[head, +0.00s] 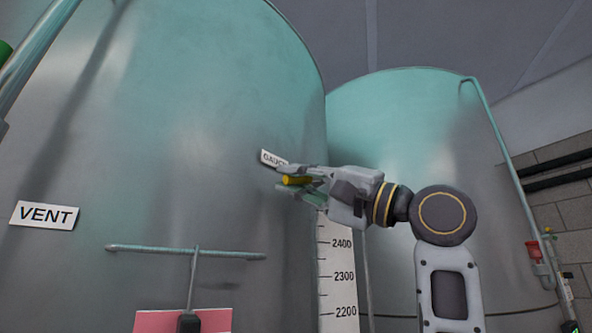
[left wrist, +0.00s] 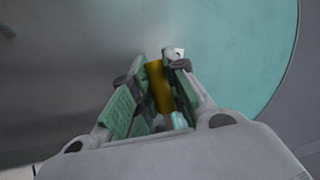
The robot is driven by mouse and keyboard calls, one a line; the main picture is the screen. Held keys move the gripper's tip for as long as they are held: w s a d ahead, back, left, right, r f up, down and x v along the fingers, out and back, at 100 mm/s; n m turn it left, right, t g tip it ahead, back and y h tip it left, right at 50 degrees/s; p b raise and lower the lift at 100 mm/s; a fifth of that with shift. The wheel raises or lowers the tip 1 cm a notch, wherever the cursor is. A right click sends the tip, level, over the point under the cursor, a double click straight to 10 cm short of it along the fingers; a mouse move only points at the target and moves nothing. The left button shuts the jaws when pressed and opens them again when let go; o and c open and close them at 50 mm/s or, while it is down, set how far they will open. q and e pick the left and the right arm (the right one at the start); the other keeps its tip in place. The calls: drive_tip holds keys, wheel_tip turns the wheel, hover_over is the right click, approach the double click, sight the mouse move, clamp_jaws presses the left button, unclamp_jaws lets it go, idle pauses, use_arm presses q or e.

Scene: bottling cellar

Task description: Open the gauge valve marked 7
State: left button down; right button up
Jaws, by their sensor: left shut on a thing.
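A yellow valve handle (head: 297,180) is at the side of the large steel tank (head: 190,120). A white label reading "GAUG…" (head: 270,158) is just above it, partly hidden by my gripper; no number 7 can be read. My left gripper (head: 303,183) is at the handle, with its fingers closed around it. In the left wrist view the yellow handle (left wrist: 158,88) lies between the green finger pads of my left gripper (left wrist: 156,92). What the handle joins is hidden by the fingers. My right gripper is not in view.
A "VENT" sign (head: 45,215) and a T-shaped metal bar (head: 187,252) above a pink panel (head: 212,320) are to the left. A second tank (head: 410,140) stands behind at right.

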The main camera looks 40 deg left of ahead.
use_arm(q)
drive_tip(key=n, duration=0.1)
drive_tip(key=f+n+g+h+p, duration=0.1)
drive_tip(key=n+h+p, duration=0.1)
drive_tip(key=n, duration=0.1)
drive_tip(key=shift+w+d+f, duration=0.15)
drive_tip(key=shift+w+f, duration=0.15)
drive_tip(key=shift+w, duration=0.05)
drive_tip(key=shift+w+f+n+g+h+p, duration=0.1)
drive_tip(key=shift+f+n+g+h+p, duration=0.2)
drive_tip(key=shift+n+h+p, duration=0.15)
drive_tip(key=c, duration=1.4)
unclamp_jaws()
drive_tip(key=v, duration=1.2)
drive_tip(key=shift+d, duration=0.1)
